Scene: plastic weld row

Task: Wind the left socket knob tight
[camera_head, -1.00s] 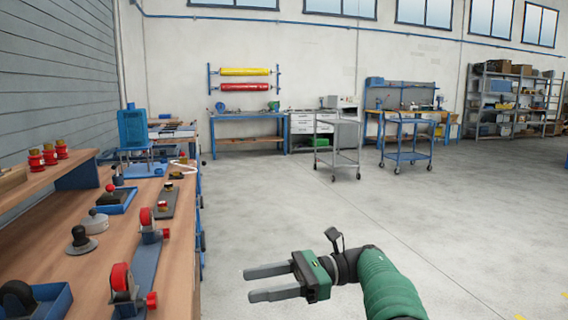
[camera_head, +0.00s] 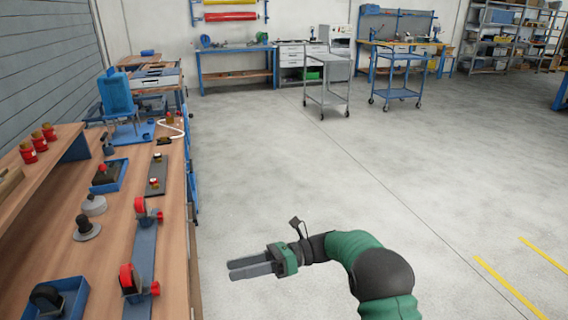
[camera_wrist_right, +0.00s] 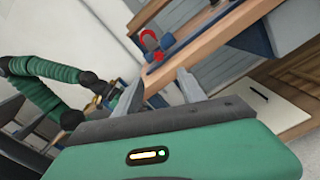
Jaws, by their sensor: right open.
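A blue rail (camera_head: 146,245) lies along the bench's near right edge. It carries two red wheel-like clamps, each with a red knob at its right side: a farther knob (camera_head: 160,215) and a nearer knob (camera_head: 155,288). I cannot tell which knob the task calls the left socket knob. A red clamp and red knob (camera_wrist_right: 158,56) also show beyond my fingers in the right wrist view. My right gripper (camera_head: 231,270) is open and empty, off the bench to the right of the rail, its fingers pointing left toward it. My left gripper is not in the head view.
The wooden bench (camera_head: 115,235) also holds blue trays, a black-knobbed disc (camera_head: 87,228), a grey round pot (camera_head: 94,205) and a dark plate (camera_head: 158,175) with small knobs. A raised shelf (camera_head: 40,165) carries red-based pieces.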

